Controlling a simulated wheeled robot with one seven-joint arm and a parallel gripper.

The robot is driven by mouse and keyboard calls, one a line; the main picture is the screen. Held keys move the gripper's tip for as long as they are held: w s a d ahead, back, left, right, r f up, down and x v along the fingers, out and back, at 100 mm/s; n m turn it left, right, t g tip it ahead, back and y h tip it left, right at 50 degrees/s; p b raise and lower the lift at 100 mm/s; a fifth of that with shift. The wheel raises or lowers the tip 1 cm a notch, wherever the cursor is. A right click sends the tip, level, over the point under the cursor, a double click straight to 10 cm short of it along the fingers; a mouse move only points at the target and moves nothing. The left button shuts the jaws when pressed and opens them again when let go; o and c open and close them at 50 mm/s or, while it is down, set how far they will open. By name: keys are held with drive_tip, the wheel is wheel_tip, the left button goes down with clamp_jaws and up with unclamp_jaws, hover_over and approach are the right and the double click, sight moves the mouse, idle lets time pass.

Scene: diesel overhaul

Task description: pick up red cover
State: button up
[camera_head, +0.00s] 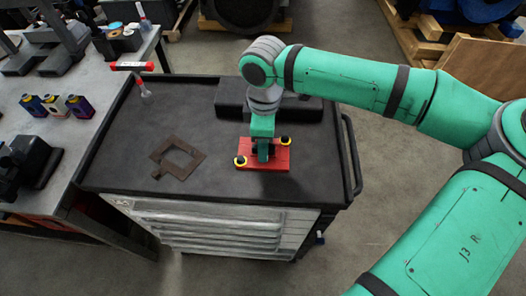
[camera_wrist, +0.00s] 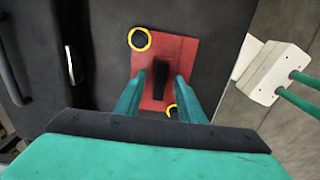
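The red cover (camera_head: 278,163) lies flat on the black top of the tool cart (camera_head: 215,188). It is a rectangular red plate with two black knobs ringed in yellow at opposite corners. In the wrist view the red cover (camera_wrist: 178,50) has a black upright handle (camera_wrist: 160,80) in its middle. My gripper (camera_head: 263,152) is right over the cover, pointing down. In the wrist view my gripper (camera_wrist: 160,88) is open, one finger on each side of the handle, with a gap visible on both sides. The fingers partly hide the cover and one knob.
A dark block (camera_head: 230,98) lies behind the cover on the cart. A brown square frame (camera_head: 185,153) lies to its left. A red-and-white tool (camera_head: 144,90) is near the cart's back left corner. A grey workbench (camera_head: 75,134) with several parts stands at left.

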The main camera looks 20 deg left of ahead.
clamp_jaws()
drive_tip(key=shift+r, duration=0.25)
wheel_tip(320, 180, up, 2)
drive_tip(key=shift+r, duration=0.2)
drive_tip(key=s+a+r, duration=0.5)
drive_tip(key=s+r, duration=0.5)
drive_tip(key=s, duration=0.3)
